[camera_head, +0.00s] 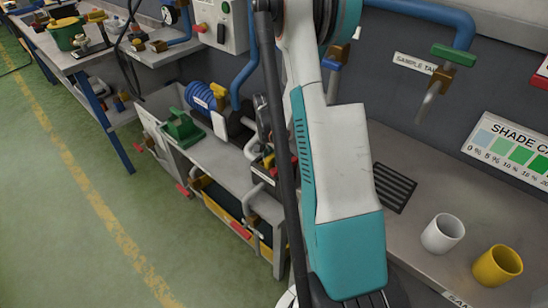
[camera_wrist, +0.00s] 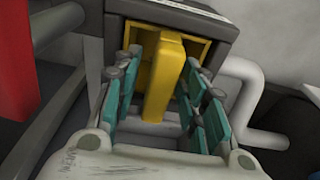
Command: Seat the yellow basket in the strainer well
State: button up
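The yellow basket (camera_wrist: 163,75) shows in the wrist view as an upright yellow bar in front of a yellow-edged opening. The opening is in a dark grey housing (camera_wrist: 205,22), which looks like the strainer well. How deep the basket sits in it I cannot tell. My gripper (camera_wrist: 160,68) has its teal fingers on both sides of the yellow bar, with gaps visible between them and the bar. It looks open and not closed on the basket. In the head view my own arm hides the gripper and the basket.
In the wrist view a white bent pipe (camera_wrist: 262,100) is close on the right and a red part (camera_wrist: 14,60) on the left. In the head view a white cup (camera_head: 442,233), a yellow cup (camera_head: 497,266) and a dark grate (camera_head: 395,188) are on the right bench. The green floor is open at left.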

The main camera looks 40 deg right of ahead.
notch_tip(320, 180, up, 12)
jog(key=a+p, duration=0.1)
jog(key=p, duration=0.3)
jog(key=shift+a, duration=0.25)
